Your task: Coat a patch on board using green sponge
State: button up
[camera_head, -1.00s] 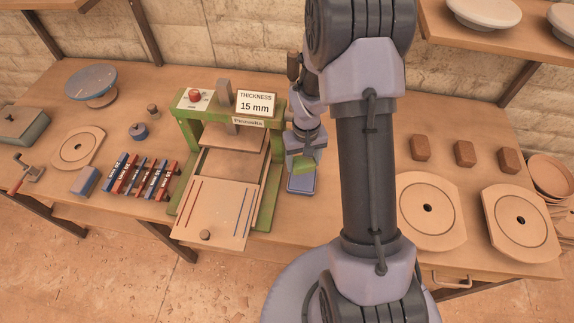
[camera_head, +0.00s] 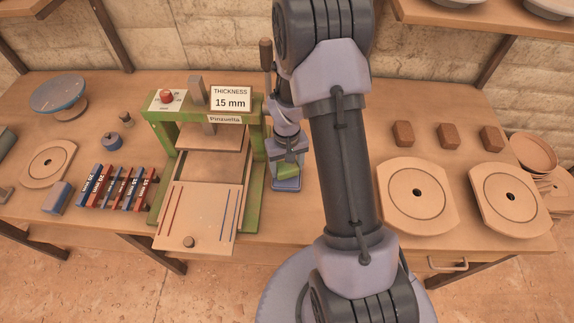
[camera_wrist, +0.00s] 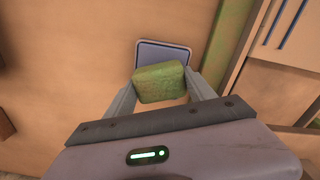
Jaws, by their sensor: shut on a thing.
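My gripper (camera_head: 286,158) is shut on the green sponge (camera_head: 288,170). In the wrist view, my gripper (camera_wrist: 160,88) has a finger on either side of the sponge (camera_wrist: 159,82). The sponge is over or in a shallow blue-grey tray (camera_head: 286,184), just right of the green press; I cannot tell whether they touch. The tray's far part (camera_wrist: 165,50) shows beyond the sponge in the wrist view. The pale board (camera_head: 199,215) lies at the front of the press, with red and blue lines and a round knob near its front edge.
The green press (camera_head: 254,145) carries a "15 mm" thickness sign (camera_head: 231,99). Several red and blue bars (camera_head: 118,187) lie left of it. Round-holed boards (camera_head: 417,195) and brown blocks (camera_head: 403,134) are right of my arm. A wooden handle (camera_head: 266,55) stands close behind my gripper.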

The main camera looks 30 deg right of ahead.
aim_at(287, 165)
jog(key=shift+s+f+b, duration=0.1)
jog(key=shift+f+b, duration=0.45)
jog(key=shift+f, duration=0.05)
dwell(1.6)
jog(key=shift+r, duration=0.15)
notch_tip(287, 165, up, 7)
jog(key=p, duration=0.5)
